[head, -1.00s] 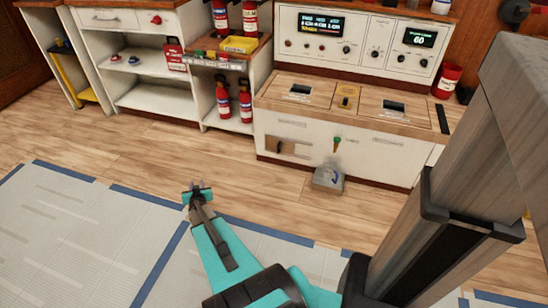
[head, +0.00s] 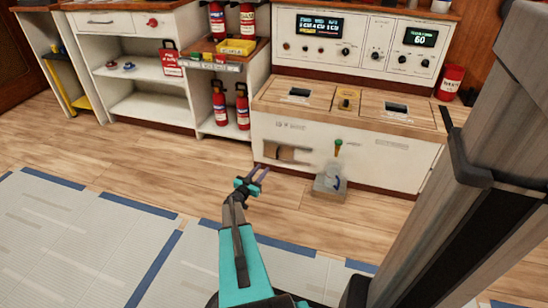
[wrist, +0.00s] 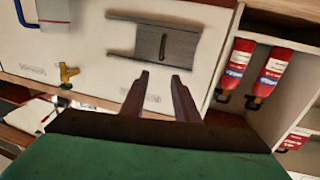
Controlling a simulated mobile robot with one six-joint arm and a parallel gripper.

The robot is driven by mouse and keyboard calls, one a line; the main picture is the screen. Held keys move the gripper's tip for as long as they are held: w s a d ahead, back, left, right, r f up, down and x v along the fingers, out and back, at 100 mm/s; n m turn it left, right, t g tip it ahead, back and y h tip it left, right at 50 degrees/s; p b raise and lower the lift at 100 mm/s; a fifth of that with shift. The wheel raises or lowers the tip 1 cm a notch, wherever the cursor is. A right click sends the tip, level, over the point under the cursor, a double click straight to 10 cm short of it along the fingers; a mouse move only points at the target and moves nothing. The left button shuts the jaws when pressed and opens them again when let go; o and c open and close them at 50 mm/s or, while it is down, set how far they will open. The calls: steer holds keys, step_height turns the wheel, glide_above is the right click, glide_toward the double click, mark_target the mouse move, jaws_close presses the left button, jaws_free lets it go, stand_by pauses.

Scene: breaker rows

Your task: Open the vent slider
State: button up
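The vent slider (head: 287,153) is on the low white front of the wide cabinet, at its left end. In the wrist view, which looks turned over, it is a grey plate (wrist: 180,44) between two rails, with a dark upright handle or slot (wrist: 163,47) in its middle. My gripper (head: 261,175) is in front of and below the slider in the head view. In the wrist view its two dark fingers (wrist: 160,76) are apart, with nothing between them. Their tips point toward the plate and appear short of it.
A grey box with a blue handle (head: 329,187) stands low in front of the cabinet, right of my gripper. Red extinguishers (head: 242,107) stand in the shelf to the left. The wooden floor (head: 150,170) nearby is clear.

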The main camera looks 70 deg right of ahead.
steer(key=s+d+b, duration=0.2)
steer(key=d+b, duration=0.3)
steer(key=d, duration=0.8)
steer(key=shift+d, duration=0.35)
jaws_close()
